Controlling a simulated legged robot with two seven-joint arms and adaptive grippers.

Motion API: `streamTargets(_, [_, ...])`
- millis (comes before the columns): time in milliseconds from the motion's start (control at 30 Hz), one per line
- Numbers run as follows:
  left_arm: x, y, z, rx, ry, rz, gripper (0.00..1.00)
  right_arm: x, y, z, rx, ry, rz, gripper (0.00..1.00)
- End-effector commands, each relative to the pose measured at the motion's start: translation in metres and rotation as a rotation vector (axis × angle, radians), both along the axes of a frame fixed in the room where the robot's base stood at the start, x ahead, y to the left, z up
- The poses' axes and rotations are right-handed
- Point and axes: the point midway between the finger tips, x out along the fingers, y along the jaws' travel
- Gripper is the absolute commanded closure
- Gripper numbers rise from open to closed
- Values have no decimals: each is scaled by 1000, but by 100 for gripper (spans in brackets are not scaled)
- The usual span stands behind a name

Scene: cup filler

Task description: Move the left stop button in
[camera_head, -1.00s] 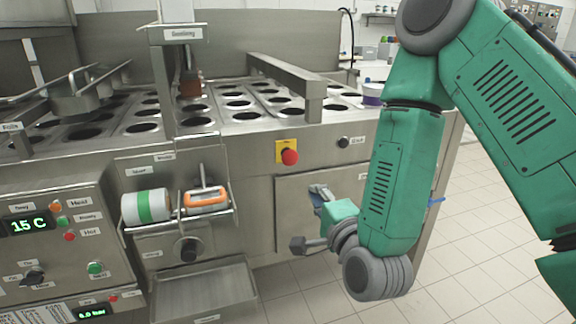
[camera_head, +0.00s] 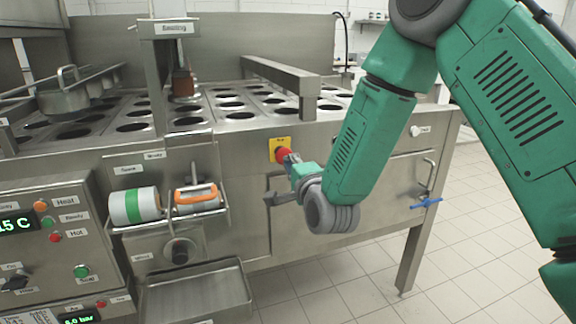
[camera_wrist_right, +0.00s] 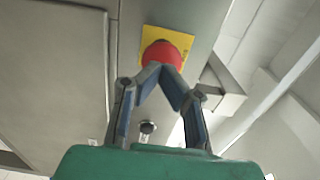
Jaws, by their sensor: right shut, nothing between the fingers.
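The stop button is a red mushroom knob (camera_head: 283,155) on a yellow plate (camera_head: 273,145) on the machine's steel front. My right gripper (camera_head: 289,157) is at the button, its fingers overlapping the knob's lower right side in the head view. In the right wrist view the red knob (camera_wrist_right: 162,54) sits on its yellow plate (camera_wrist_right: 150,36), just beyond the fingertips of my right gripper (camera_wrist_right: 160,70). The fingers are shut with nothing between them. The tips look to be at the knob's face; I cannot tell how firmly they touch. My left gripper is not in view.
A basket holding a green-banded roll (camera_head: 135,205) and an orange-framed device (camera_head: 197,197) hangs left of the button. A steel tray (camera_head: 195,290) juts out below. A blue-handled valve (camera_head: 426,202) is at the right. The floor there is clear.

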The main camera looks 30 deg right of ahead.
Motion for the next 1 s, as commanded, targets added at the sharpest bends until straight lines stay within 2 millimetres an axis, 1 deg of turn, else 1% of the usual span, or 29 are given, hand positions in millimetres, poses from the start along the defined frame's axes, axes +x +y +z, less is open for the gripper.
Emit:
streamTargets(133, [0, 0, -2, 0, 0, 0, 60, 8, -2, -1, 0, 0, 0, 100])
streamTargets(500, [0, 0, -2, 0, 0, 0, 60, 10, -3, 0, 0, 1, 0, 100])
streamTargets(733, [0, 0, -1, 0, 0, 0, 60, 31, -8, 1, 1, -2, -2, 100])
streamTargets(1000, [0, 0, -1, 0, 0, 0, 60, 33, -8, 1, -1, -5, -1, 100])
